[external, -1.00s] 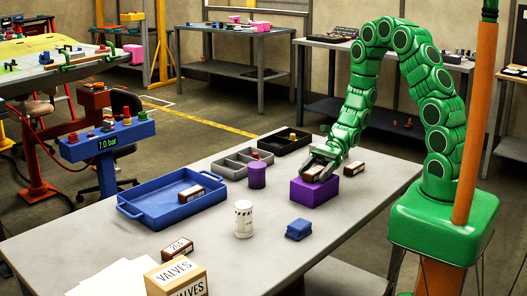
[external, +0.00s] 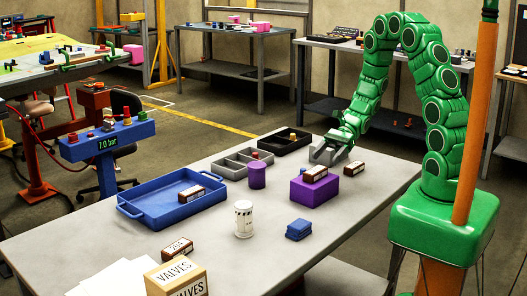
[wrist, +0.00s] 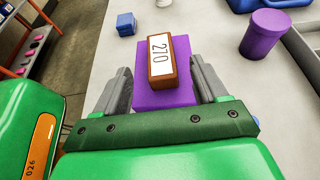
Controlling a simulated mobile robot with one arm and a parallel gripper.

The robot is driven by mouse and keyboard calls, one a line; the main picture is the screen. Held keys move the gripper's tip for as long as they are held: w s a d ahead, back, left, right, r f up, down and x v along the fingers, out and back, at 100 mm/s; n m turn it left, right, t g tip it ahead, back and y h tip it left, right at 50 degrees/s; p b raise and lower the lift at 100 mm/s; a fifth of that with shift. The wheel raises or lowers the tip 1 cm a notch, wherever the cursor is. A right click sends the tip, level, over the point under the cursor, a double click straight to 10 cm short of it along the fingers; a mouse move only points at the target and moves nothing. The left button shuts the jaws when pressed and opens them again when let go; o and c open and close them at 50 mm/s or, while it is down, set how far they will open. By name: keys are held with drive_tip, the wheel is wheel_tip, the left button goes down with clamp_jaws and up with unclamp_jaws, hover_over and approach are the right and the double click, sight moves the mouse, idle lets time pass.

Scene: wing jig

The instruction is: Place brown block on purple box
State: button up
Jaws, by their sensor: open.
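A brown block (external: 315,173) with a white label rests on top of the purple box (external: 313,191). In the wrist view the brown block (wrist: 160,62) shows the label 270 and lies on the purple box (wrist: 150,97). My gripper (external: 328,152) is open and empty, behind the purple box and apart from the block in the external view. In the wrist view its two grey fingers (wrist: 160,85) are spread wide, one at each side of the box.
Another brown block (external: 354,168) lies on the table right of the purple box. A blue tray (external: 150,213) with a brown block, a purple cylinder (external: 257,176), a white canister (external: 243,220) and a blue block (external: 299,229) stand around. The table's front middle is clear.

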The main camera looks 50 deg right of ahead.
drive_tip(key=s+d+r+n+g+h, duration=0.1)
drive_tip(key=s+d+r+n+h, duration=0.3)
drive_tip(key=s+r+n, duration=0.5)
drive_tip(key=s+d+r+n+h, duration=0.4)
drive_tip(key=s+r+n+h, duration=0.5)
drive_tip(key=s, duration=0.5)
drive_tip(key=shift+d+r+g, duration=0.15)
drive_tip(key=shift+r+g, duration=0.2)
drive_tip(key=shift+g, duration=0.05)
drive_tip(key=shift+o, duration=0.2)
